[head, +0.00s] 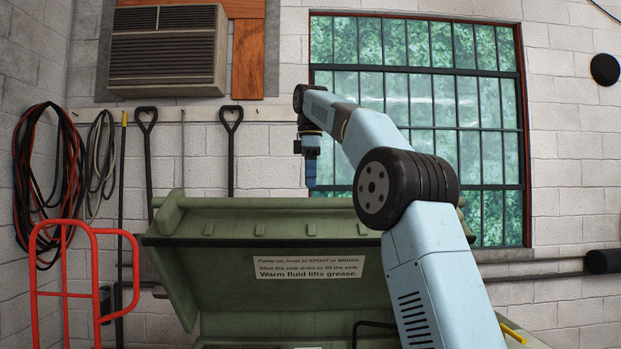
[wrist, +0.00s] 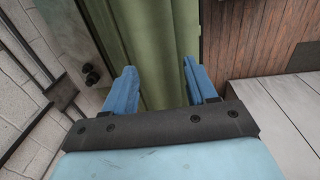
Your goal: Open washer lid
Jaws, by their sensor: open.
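The green washer lid (head: 225,245) stands raised in the head view, its inner face with a white label (head: 308,266) turned toward me. The lower part of the washer is mostly out of frame. My gripper (head: 311,184) points down just above the lid's top edge, near its middle in the picture. In the wrist view its two blue fingers (wrist: 160,72) are spread apart with nothing between them. A green surface of the washer (wrist: 155,35) lies beyond the fingers; I cannot tell whether they touch it. My arm hides the lid's right part.
A red tubular frame (head: 85,232) stands at left. Hoses (head: 40,170) and long-handled tools (head: 231,150) hang on the block wall behind. A barred window (head: 430,100) is behind my arm. The wrist view shows brown boards (wrist: 262,40) and a pale grey surface (wrist: 285,100).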

